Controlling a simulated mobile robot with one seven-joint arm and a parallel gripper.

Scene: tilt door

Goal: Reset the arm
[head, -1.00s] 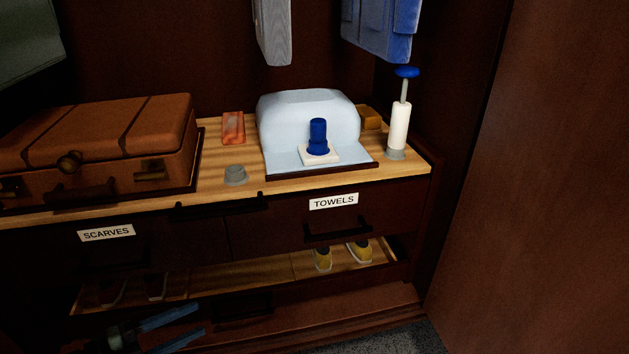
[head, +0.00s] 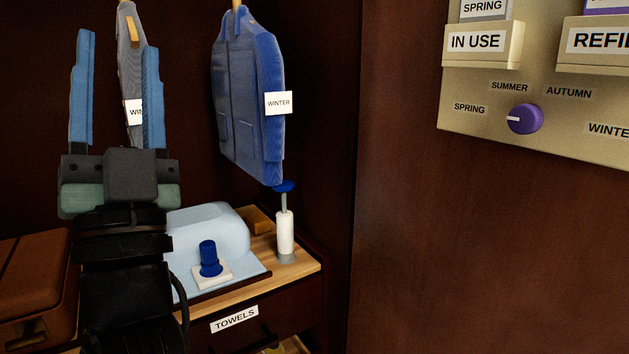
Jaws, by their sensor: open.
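My gripper (head: 117,95) is raised at the left of the head view, its two blue fingers pointing up and spread wide apart. It is open and nothing is between the fingers except the view of the wardrobe back and part of a grey garment behind. My black arm rises below it, in front of the shelf, hiding part of the shelf and the brown suitcase's right side.
A blue jacket (head: 249,98) and a grey garment (head: 130,62) hang behind. The shelf holds a brown suitcase (head: 32,285), a light blue folded cloth (head: 208,228), a blue knob (head: 209,260) and a white pump (head: 285,235). A beige panel (head: 570,100) with a purple dial (head: 524,118) is on the right wall.

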